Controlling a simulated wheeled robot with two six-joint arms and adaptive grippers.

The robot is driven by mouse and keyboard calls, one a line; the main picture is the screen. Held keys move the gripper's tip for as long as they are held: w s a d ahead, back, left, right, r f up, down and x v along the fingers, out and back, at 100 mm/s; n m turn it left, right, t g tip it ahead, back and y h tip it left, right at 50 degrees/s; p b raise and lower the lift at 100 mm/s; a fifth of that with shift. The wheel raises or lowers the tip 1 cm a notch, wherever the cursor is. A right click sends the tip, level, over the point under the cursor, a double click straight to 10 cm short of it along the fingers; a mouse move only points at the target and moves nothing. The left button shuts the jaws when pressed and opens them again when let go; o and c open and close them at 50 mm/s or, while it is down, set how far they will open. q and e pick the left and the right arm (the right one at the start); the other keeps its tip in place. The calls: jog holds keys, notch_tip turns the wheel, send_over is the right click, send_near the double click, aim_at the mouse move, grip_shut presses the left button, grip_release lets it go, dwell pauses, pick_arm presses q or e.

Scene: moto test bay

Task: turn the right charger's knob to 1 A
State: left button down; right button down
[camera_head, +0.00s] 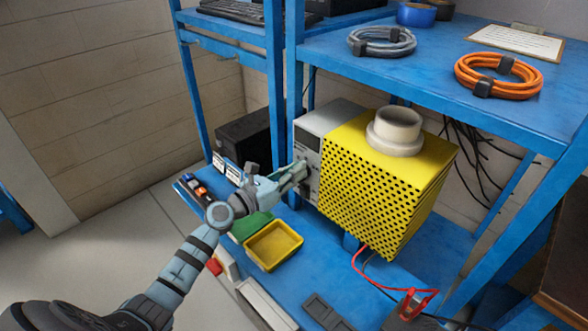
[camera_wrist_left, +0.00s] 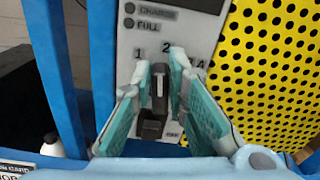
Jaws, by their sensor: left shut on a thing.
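The charger's grey front panel (camera_head: 308,135) stands beside a yellow perforated housing on the lower blue shelf. In the left wrist view the panel (camera_wrist_left: 170,22) carries the labels CHARGE and FULL, with 1, 2 and a partly hidden figure like 4 around a dark knob (camera_wrist_left: 159,88). A light line on the knob points roughly up, near the 2; the exact setting is unclear. My left gripper (camera_head: 301,171) reaches the panel from the front, and its teal fingers (camera_wrist_left: 160,86) are shut on the knob from both sides. The knob is hidden in the head view. My right gripper is out of view.
The yellow perforated box (camera_head: 385,180) has a white round collar (camera_head: 395,130) on top. A yellow tray (camera_head: 273,246) lies below my left gripper. Red leads (camera_head: 400,290) hang at the right. The upper shelf (camera_head: 440,85) holds grey and orange cable coils.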

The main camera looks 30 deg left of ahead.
pick_arm(q)
jog(key=shift+w+a+f+n+p, duration=0.15)
jog(key=shift+n+p, duration=0.3)
jog(key=shift+n, duration=0.7)
jog(key=shift+s+a+f+n+p, duration=0.15)
jog(key=shift+n+p, duration=0.25)
jog(key=shift+n, duration=0.7)
jog(key=shift+w+a+n+p, duration=0.15)
jog(key=shift+n+p, duration=0.3)
jog(key=shift+n, duration=0.7)
jog(key=c, duration=1.7)
grip_release()
jog(key=shift+o, duration=0.6)
jog(key=shift+w, duration=0.15)
